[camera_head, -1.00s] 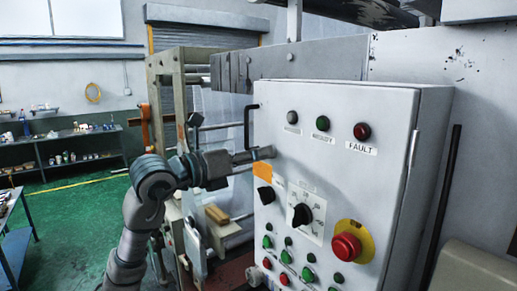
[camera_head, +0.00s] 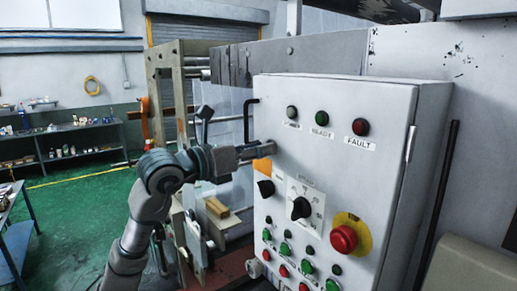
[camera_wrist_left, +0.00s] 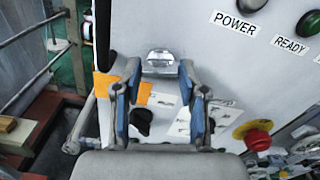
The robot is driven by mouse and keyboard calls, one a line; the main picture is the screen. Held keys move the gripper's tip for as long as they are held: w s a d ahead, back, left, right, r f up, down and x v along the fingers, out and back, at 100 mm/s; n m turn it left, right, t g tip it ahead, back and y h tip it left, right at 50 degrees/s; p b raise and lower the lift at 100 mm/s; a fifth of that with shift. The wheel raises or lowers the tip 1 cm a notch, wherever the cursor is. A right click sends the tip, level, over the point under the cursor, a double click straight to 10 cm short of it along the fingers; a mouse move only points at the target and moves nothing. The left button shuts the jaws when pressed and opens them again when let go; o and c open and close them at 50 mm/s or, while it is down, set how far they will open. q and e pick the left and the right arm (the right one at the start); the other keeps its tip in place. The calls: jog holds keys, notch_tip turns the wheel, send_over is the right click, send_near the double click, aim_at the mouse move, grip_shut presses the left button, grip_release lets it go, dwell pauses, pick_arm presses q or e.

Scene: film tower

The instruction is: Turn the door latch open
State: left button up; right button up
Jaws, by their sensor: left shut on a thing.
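A silver door latch (camera_wrist_left: 160,62) sits on the pale grey cabinet door (camera_head: 345,100), near the door's upper left side. In the left wrist view it lies between the two fingertips of my left gripper (camera_wrist_left: 158,72). In the head view my left gripper (camera_head: 262,150) reaches in from the left and meets the door just above an orange label (camera_head: 262,166). It is shut on the latch, which it mostly hides in the head view. My right gripper is not in view.
A black handle (camera_head: 250,118) stands out at the cabinet's left edge. Knobs, buttons and a red emergency stop (camera_head: 344,239) project from the door below. A metal frame (camera_head: 166,100) stands behind my arm. Green floor (camera_head: 85,205) is open at left.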

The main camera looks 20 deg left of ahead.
pick_arm(q)
jog(key=m, duration=0.2)
jog(key=shift+m, duration=0.3)
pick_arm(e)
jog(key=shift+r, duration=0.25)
pick_arm(q)
jog(key=o, duration=1.1)
jog(key=shift+w+a, duration=0.1)
jog(key=shift+o, duration=0.2)
jog(key=v, duration=1.2)
jog(key=shift+a+f, duration=0.15)
jog(key=shift+a, duration=0.05)
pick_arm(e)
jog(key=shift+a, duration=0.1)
pick_arm(q)
jog(key=shift+w+d, duration=0.1)
jog(key=shift+d, duration=0.1)
